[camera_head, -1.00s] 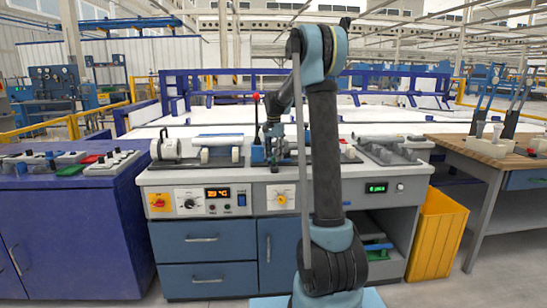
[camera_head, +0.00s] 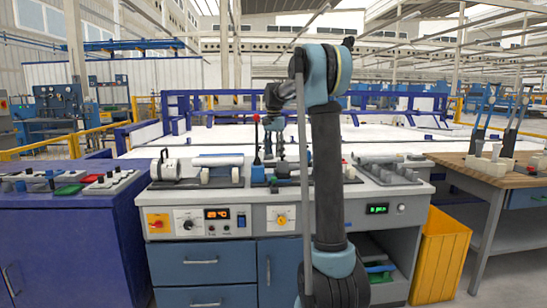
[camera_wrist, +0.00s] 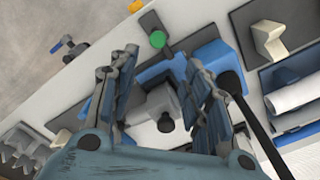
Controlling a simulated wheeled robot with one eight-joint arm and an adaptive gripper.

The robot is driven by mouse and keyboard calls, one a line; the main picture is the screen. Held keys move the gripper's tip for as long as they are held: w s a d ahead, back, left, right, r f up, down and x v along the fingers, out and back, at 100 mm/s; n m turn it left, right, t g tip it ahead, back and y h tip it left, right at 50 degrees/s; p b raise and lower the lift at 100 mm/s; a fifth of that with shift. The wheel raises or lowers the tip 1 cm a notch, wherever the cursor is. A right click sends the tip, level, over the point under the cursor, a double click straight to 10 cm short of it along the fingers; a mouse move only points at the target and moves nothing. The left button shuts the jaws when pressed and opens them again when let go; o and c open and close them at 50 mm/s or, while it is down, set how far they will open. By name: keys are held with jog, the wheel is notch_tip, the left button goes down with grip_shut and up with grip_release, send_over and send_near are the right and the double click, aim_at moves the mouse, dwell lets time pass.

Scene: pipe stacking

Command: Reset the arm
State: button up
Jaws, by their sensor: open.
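My gripper (camera_head: 277,152) hangs above the middle of the grey workbench (camera_head: 165,198), partly mixed with the fixtures behind it in the head view. In the wrist view my gripper (camera_wrist: 161,60) has its two fingers spread apart, with nothing held between them. Below and between the fingers lies a grey block-shaped fixture (camera_wrist: 155,108) on the bench, apart from the fingers as far as I can tell. My upper arm stands upright in front of the bench.
A white pipe (camera_head: 217,161) lies on supports at the bench's left. A red-knobbed lever (camera_head: 256,140) stands near my gripper. A blue cabinet (camera_head: 70,235) is at left, a yellow bin (camera_head: 440,255) and a wooden table (camera_head: 480,168) at right.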

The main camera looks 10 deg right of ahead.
jog(key=s+d+f+n+t, duration=0.1)
jog(key=s+d+f+n, duration=0.1)
jog(key=s, duration=1.1)
jog(key=s+d+f+n, duration=0.2)
jog(key=s+d+n, duration=0.1)
jog(key=s, duration=1)
jog(key=s+d+f+n+t, duration=0.1)
jog(key=s+f+n, duration=0.3)
jog(key=s+f, duration=1.5)
jog(key=s+d, duration=0.1)
jog(key=s, duration=0.2)
jog(key=shift+f, duration=0.25)
jog(key=shift+s, duration=0.1)
jog(key=shift+w+f, duration=0.2)
jog(key=shift+w, duration=0.25)
